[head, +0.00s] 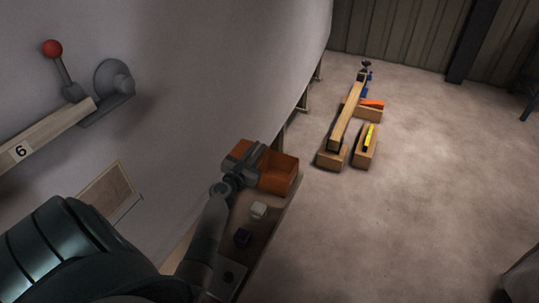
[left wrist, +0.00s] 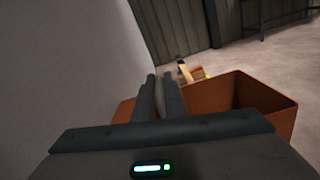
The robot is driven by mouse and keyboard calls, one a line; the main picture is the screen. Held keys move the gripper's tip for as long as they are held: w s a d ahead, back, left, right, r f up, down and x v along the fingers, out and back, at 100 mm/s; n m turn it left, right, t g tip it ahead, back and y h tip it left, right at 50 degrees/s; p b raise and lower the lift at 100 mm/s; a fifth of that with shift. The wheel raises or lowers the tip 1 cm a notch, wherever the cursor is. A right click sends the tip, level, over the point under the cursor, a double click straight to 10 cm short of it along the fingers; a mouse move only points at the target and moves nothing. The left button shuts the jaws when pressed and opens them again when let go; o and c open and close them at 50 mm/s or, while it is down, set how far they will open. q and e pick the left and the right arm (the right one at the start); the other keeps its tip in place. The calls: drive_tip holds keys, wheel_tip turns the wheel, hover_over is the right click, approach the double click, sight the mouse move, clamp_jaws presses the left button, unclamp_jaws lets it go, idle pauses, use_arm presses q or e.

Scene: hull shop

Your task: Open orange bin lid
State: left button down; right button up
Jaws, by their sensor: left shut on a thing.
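The orange bin (head: 281,175) stands at the far end of a narrow bench along the wall. Part of its dark inside shows to the right of my gripper, also in the left wrist view (left wrist: 262,94). An orange panel (head: 238,150), apparently the lid, lies on the left side of the bin, partly hidden by my gripper. My left gripper (head: 254,160) is over the bin's left part, its fingers close together in the left wrist view (left wrist: 160,97). It is shut on what appears to be the lid; the gripped part is mostly hidden. My right gripper is not in view.
A large grey wall surface rises to the left.

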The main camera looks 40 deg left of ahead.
use_arm(q)
drive_tip(key=c, duration=1.8)
unclamp_jaws()
drive_tip(key=shift+c, duration=0.2)
drive_tip(key=shift+s+d, duration=0.2)
drive_tip(key=shift+s, duration=0.5)
drive_tip(key=v, duration=1.6)
drive_tip(key=shift+b, duration=0.4)
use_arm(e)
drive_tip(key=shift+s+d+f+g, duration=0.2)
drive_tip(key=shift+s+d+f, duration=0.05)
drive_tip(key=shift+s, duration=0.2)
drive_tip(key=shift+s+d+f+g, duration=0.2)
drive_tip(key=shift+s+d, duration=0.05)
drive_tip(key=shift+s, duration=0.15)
use_arm(q)
drive_tip(key=shift+d, duration=0.1)
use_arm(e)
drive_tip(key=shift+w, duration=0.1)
